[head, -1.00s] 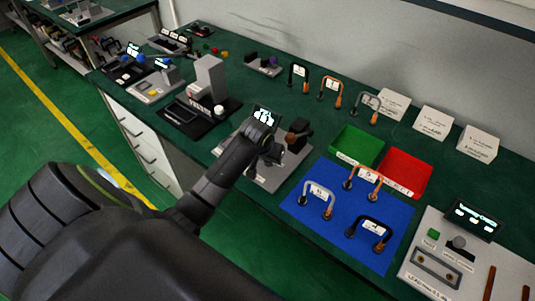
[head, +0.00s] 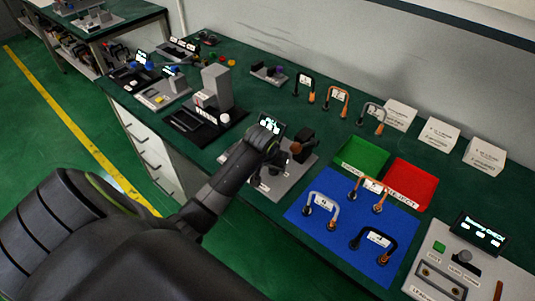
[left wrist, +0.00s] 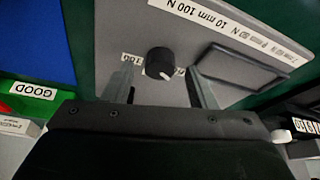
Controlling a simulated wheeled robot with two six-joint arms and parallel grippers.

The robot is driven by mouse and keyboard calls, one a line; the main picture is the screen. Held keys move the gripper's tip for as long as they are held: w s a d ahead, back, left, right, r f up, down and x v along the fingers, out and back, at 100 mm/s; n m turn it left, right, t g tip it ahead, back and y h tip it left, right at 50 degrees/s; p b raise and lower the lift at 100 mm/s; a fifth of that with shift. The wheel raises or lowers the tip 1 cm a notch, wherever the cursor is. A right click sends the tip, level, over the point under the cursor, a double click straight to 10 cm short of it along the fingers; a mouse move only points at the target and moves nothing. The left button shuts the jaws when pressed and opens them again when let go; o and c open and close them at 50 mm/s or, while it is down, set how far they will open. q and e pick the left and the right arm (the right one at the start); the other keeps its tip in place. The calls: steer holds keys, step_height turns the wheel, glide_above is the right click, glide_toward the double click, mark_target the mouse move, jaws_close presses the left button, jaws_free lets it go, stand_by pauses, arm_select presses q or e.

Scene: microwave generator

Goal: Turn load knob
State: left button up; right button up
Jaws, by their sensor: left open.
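The black load knob (left wrist: 159,63) with a white pointer mark stands on a grey panel (left wrist: 120,30) in the left wrist view. A "100" label is partly hidden beside it. My left gripper (left wrist: 161,84) is open, with one finger on each side of the knob in the picture. I see no clear contact, and the height gap to the knob cannot be told. In the head view my left gripper (head: 274,163) is over the grey station with a lit screen (head: 271,125), and my arm hides the knob. My right gripper is not in view.
A brown-tipped black part (head: 300,145) stands close right of my gripper. A green tray (head: 362,154), red tray (head: 412,184) and blue mat (head: 340,230) with handle-shaped parts lie to the right. A tall grey device (head: 216,86) stands left. A dark rectangular recess (left wrist: 243,68) lies beside the knob.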

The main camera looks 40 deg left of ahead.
arm_select(q)
steer(key=p+v, duration=0.2)
steer(key=v, duration=1.4)
steer(key=shift+s+r, duration=0.15)
steer(key=shift+r, duration=0.05)
